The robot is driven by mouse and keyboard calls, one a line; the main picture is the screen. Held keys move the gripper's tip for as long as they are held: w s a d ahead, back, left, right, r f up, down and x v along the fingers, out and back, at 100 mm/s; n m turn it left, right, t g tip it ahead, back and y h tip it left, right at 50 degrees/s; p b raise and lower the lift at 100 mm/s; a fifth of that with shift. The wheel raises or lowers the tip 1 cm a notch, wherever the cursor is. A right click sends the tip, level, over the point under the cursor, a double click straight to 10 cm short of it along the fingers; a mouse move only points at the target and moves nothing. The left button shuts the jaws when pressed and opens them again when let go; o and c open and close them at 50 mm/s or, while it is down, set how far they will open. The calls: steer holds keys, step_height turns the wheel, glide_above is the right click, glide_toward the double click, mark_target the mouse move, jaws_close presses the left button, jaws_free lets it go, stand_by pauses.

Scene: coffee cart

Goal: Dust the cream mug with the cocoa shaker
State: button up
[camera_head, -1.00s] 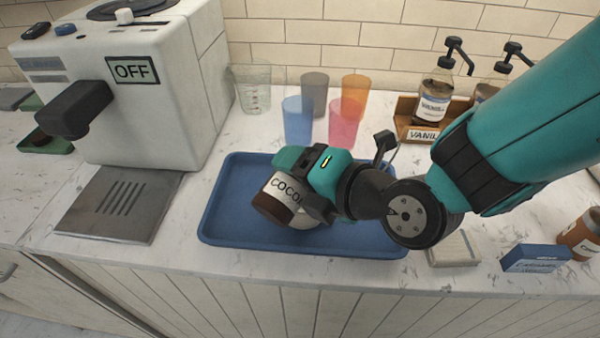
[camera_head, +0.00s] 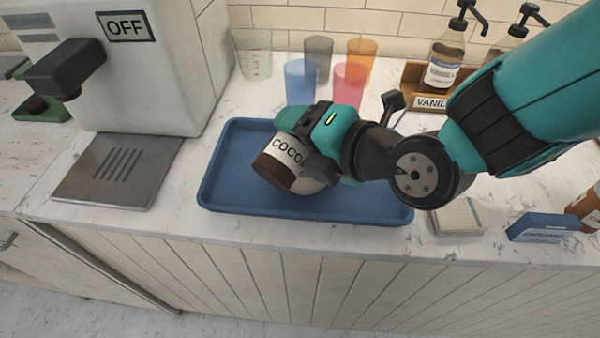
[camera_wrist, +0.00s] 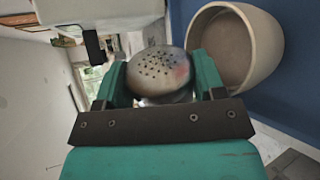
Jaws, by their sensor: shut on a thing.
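My gripper (camera_head: 318,125) is shut on the cocoa shaker (camera_head: 288,151), which has a white COCOA label and a brown band. It holds the shaker tilted above the blue tray. In the wrist view the shaker's perforated metal lid (camera_wrist: 160,72) shows between my fingers. The cream mug (camera_head: 309,186) is mostly hidden behind the shaker and gripper in the head view. In the wrist view the mug (camera_wrist: 268,62) is just right of the lid, its mouth open to view with a greyish-brown inside. I cannot tell whether any powder lies in it.
The blue tray (camera_head: 225,185) lies under the shaker and mug. Several coloured cups (camera_head: 300,82) stand behind it. A coffee machine (camera_head: 165,90) marked OFF is at left. Syrup bottles (camera_head: 446,55) are at back right, with a blue box (camera_head: 540,228) at right.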

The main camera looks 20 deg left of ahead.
steer(key=shift+r, duration=0.2)
stand_by(0.3)
steer(key=shift+r+n+t+b, duration=0.4)
steer(key=shift+n, duration=0.3)
steer(key=shift+r+n, duration=0.1)
steer(key=shift+n, duration=0.2)
steer(key=shift+w+r+n+t+b, duration=0.1)
steer(key=shift+r+n+t+b, duration=0.25)
steer(key=shift+n+t+b, duration=0.2)
stand_by(0.4)
